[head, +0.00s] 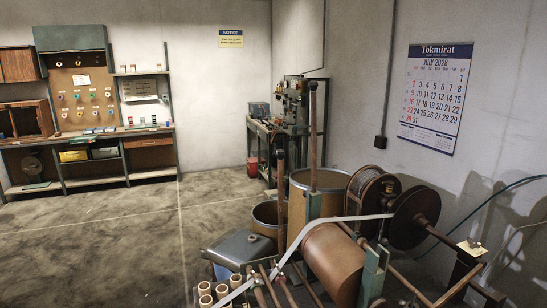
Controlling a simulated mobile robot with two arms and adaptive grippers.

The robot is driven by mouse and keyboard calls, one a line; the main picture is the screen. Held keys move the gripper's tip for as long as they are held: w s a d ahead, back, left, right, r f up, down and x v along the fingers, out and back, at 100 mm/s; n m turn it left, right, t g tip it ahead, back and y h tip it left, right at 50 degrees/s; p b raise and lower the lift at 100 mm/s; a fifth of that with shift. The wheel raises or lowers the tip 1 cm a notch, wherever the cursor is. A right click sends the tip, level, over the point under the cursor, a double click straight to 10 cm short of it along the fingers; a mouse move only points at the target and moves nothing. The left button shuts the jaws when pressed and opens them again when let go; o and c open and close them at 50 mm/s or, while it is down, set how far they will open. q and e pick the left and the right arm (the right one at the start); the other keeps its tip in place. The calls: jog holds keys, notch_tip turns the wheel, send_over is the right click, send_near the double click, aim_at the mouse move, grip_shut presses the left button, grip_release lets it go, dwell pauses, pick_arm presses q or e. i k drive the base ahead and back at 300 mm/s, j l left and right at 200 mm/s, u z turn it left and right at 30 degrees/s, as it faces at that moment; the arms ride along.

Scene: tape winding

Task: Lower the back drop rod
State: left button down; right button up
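A tall upright rod (313,140) with a dark capped top rises above the machine near the middle of the head view. A shorter brown upright rod (280,200) stands to its left. I cannot tell for certain which is the back drop rod. A pale tape (300,236) runs in a bent strip across the machine, passing over a large copper-brown roller (334,262). Several thin brown rods (268,285) slant at the machine's front. Neither of my grippers is in view.
Dark reels (413,217) stand at the machine's right, near the wall. Brown drums (330,186) stand behind it, with a grey container (238,248) at its left. A workbench (90,130) is at the far left. The floor at left is clear.

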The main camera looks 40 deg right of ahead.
aim_at(280, 153)
jog(key=z, duration=1.6)
